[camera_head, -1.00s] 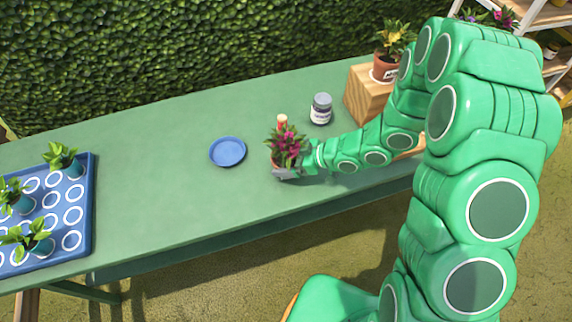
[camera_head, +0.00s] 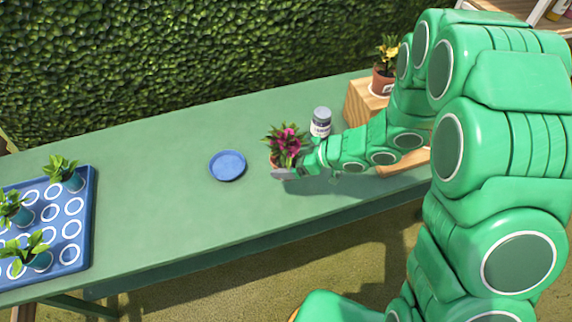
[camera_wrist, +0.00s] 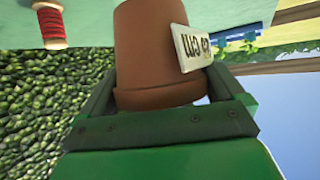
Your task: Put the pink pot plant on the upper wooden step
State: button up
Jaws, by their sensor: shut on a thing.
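The pink pot plant (camera_head: 287,143) has pink flowers, green leaves and a terracotta pot. My gripper (camera_head: 286,172) is shut on its pot, above the green table in the head view. In the wrist view the terracotta pot (camera_wrist: 148,45), with a white label, sits between the two dark fingers of my gripper (camera_wrist: 165,100). The wooden steps (camera_head: 361,101) stand at the table's right end, partly hidden behind my arm. A yellow-flowered plant (camera_head: 384,70) in a terracotta pot stands on the upper step. The lower step (camera_head: 405,162) shows only in part.
A grey-lidded jar (camera_head: 321,121) stands close behind my arm. A blue saucer (camera_head: 228,165) lies left of the held plant. A blue tray (camera_head: 75,235) with several seedlings is at the far left. A red spool (camera_wrist: 53,28) shows in the wrist view. The table's middle left is clear.

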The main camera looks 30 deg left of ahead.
aim_at(286, 151)
jog(key=shift+r, duration=1.65)
